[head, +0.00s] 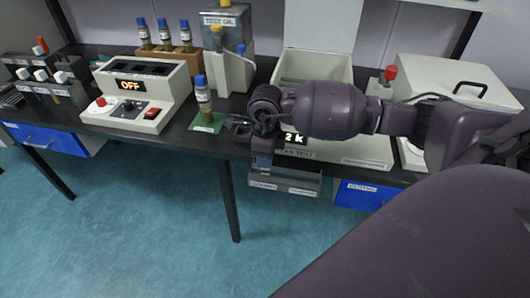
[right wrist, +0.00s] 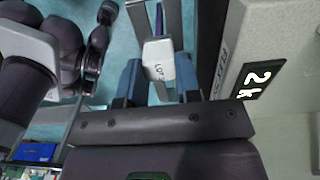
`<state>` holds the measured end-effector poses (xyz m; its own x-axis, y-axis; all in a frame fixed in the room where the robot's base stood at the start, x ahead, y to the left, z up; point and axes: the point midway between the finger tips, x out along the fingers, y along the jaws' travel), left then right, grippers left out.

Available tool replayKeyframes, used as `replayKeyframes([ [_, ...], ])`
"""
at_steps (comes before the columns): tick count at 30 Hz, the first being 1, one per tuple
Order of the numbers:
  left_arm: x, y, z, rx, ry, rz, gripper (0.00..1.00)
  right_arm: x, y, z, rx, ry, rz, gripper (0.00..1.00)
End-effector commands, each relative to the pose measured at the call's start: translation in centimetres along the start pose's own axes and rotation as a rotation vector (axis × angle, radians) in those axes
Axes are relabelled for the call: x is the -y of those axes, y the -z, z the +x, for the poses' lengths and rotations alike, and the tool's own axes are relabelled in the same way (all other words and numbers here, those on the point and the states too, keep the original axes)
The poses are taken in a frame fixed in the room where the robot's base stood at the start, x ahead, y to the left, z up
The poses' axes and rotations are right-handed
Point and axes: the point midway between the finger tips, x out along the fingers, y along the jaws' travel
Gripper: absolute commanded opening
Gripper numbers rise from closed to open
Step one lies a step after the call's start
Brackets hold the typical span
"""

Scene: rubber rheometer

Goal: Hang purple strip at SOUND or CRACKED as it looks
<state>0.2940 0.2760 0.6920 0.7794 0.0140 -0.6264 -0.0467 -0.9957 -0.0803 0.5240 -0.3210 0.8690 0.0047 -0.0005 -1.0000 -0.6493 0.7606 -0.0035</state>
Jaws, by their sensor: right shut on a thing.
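My right gripper (head: 262,161) points down at the front edge of the bench, beside the instrument's "2 K" display. In the right wrist view its two blue fingers (right wrist: 159,82) are shut on a white tag (right wrist: 160,58) marked "LOT". A narrow purple strip (right wrist: 159,18) shows beyond the tag. In the head view the strip is hidden. A grey two-label holder (head: 290,181) sits low at the bench front, just below and right of the gripper; its labels are too small to read. I cannot tell whether the strip touches it.
A blue-capped vial (head: 203,103) stands on a green mat (head: 209,124) left of my right gripper. The heater box reading "OFF" (head: 138,93) is farther left. A lidded white box (head: 447,79) stands at the right. Blue drawers hang under the bench; the floor in front is clear.

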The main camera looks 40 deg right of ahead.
Motion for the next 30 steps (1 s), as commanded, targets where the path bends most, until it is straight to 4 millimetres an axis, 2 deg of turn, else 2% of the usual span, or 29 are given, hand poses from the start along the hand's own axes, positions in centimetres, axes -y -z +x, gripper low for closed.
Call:
replayKeyframes([
  [12, -0.1, -1.2, 0.3, 0.018, -0.002, 0.0, 0.43, 0.0, 0.0, 1.7, -0.001, -0.002, 0.0, 0.07],
  [13, -0.1, -1.1, 0.3, 0.017, -0.002, 0.0, 0.43, 0.0, 0.0, 1.6, 0.0, -0.001, 0.0, 0.36],
  [18, -0.1, -1.1, 0.3, 0.016, -0.001, 0.0, 0.43, 0.0, 0.0, 1.5, 0.0, 0.0, 0.0, 0.61],
  [30, -0.1, -0.6, 0.2, 0.009, -0.001, 0.0, 0.43, 0.0, 0.0, 0.9, 0.001, 0.001, 0.0, 0.61],
])
